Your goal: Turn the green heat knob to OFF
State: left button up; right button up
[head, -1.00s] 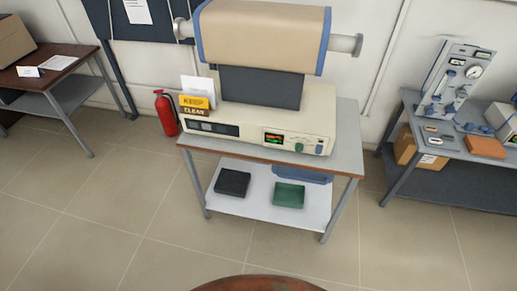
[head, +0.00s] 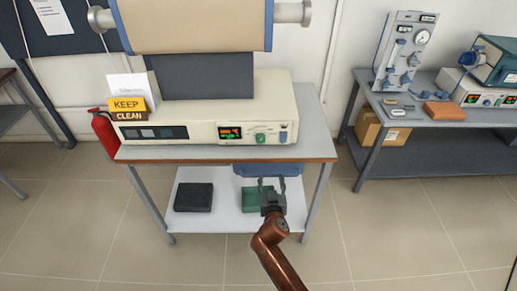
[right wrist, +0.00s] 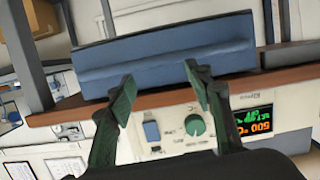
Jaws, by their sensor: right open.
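The green heat knob (head: 260,138) is on the front panel of the cream furnace base (head: 185,115), just right of the lit display (head: 230,133). My right gripper (head: 272,185) is open and empty, in front of the table and lower in the picture than the knob, apart from it. The right wrist view shows the panel upside down, with the green knob (right wrist: 195,125) between the open fingers (right wrist: 160,78) but farther off. The knob's pointer and the OFF mark are too small to read. My left gripper is not in view.
The furnace stands on a table with a brown front edge (head: 200,156). A fire extinguisher (head: 105,132) stands at left. A second bench (head: 440,112) is at right.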

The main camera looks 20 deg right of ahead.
aim_at(260, 141)
jog(key=w+a+r+m+t+b, duration=0.1)
jog(key=w+a+r+t, duration=0.2)
jog(key=r, duration=0.9)
jog(key=shift+h, duration=0.4)
jog(key=b+x, duration=0.1)
jog(key=x, duration=0.4)
jog(key=shift+w+a, duration=0.1)
jog(key=shift+w, duration=0.3)
jog(key=shift+x, duration=0.8)
jog(key=shift+c, duration=0.3)
jog(key=c, duration=1.1)
